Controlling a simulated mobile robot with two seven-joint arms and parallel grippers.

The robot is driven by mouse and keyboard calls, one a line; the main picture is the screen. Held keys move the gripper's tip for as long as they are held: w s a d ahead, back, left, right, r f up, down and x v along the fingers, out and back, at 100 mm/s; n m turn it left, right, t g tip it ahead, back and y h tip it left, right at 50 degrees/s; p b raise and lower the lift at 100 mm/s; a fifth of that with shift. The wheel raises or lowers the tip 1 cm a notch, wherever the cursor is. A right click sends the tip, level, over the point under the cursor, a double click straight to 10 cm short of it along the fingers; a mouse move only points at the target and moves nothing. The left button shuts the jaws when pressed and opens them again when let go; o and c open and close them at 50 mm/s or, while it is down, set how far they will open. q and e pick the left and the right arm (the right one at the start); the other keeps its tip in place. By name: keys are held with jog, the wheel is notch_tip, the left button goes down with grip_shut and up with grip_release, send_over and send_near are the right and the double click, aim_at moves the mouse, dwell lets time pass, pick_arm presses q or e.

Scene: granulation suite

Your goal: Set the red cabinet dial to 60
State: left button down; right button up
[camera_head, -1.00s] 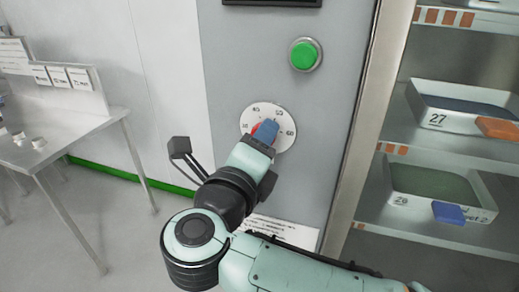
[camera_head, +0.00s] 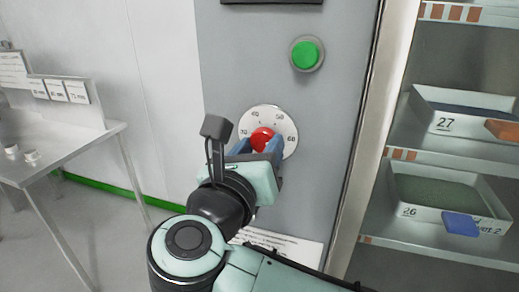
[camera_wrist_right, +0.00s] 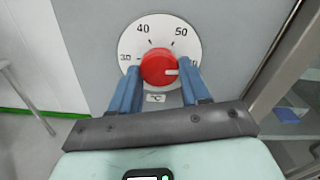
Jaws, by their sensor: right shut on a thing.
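The red dial (camera_head: 262,139) sits on a round white scale plate (camera_head: 288,126) on the grey cabinet front. In the right wrist view the red dial (camera_wrist_right: 158,66) has a white mark on its right side, pointing right towards the scale's right end. The numbers 30, 40 and 50 show there; a finger partly covers the number at the right end. In the head view 60 shows at the right. My right gripper (camera_head: 258,147) is shut on the dial, with one blue finger on each side of it. My left gripper is not in view.
A green button (camera_head: 306,54) is above the dial on the cabinet front (camera_head: 235,75). Shelves with bins (camera_head: 450,205) stand to the right, behind a metal frame (camera_head: 372,140). A metal table (camera_head: 75,155) stands at the left. A white label is below the dial.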

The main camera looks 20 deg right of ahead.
jog(key=shift+m, duration=0.6)
jog(key=o, duration=1.1)
jog(key=shift+c, duration=0.2)
jog(key=shift+s+a, duration=0.1)
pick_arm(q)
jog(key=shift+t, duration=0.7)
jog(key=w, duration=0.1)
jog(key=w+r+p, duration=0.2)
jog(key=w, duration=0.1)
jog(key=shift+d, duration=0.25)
pick_arm(e)
jog(key=v, duration=1.3)
jog(key=shift+a, duration=0.15)
